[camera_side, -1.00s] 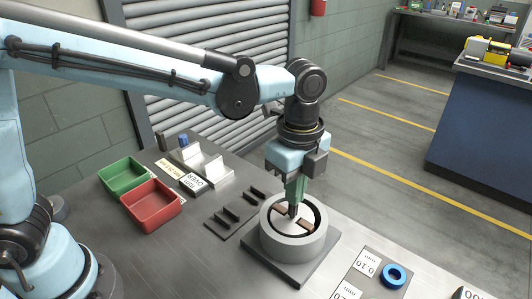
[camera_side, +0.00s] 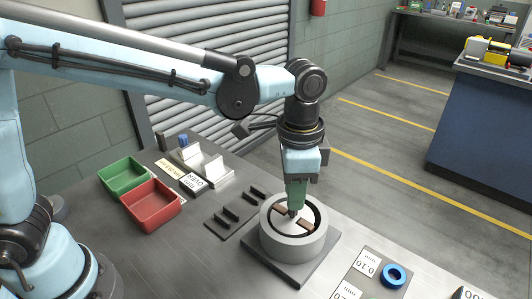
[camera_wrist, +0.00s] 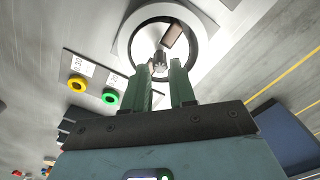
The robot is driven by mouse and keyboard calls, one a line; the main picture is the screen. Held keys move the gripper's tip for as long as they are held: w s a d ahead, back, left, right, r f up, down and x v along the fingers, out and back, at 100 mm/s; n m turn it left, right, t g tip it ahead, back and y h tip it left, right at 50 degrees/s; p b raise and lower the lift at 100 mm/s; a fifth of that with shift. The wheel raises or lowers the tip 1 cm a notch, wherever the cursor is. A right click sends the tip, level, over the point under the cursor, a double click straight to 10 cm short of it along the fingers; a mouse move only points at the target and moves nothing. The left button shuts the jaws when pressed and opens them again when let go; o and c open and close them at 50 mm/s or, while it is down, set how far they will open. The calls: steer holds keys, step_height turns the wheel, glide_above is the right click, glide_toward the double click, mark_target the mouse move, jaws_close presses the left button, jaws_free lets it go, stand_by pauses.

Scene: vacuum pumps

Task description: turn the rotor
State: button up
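The pump housing (camera_side: 268,238) is a grey ring-shaped body on a dark square base plate. Inside it lies the pale rotor with brown vanes (camera_side: 306,226); one brown vane (camera_wrist: 173,36) also shows in the wrist view. A dark metal shaft end (camera_wrist: 160,61) stands up at the rotor's middle. My gripper (camera_side: 292,208) points straight down over the rotor's middle. In the wrist view its green fingers (camera_wrist: 163,69) stand on either side of the shaft, with a gap between them. It looks open, and contact with the shaft is hard to see.
A green bin (camera_side: 123,175) and a red bin (camera_side: 151,203) stand left on the bench. A black slotted rack (camera_side: 230,217) lies left of the housing. A blue ring (camera_side: 395,275) is front right; yellow (camera_wrist: 77,84) and green (camera_wrist: 110,96) rings show in the wrist view.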

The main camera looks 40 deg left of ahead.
steer(key=shift+r, duration=0.15)
steer(key=shift+r, duration=0.85)
steer(key=shift+r, duration=3)
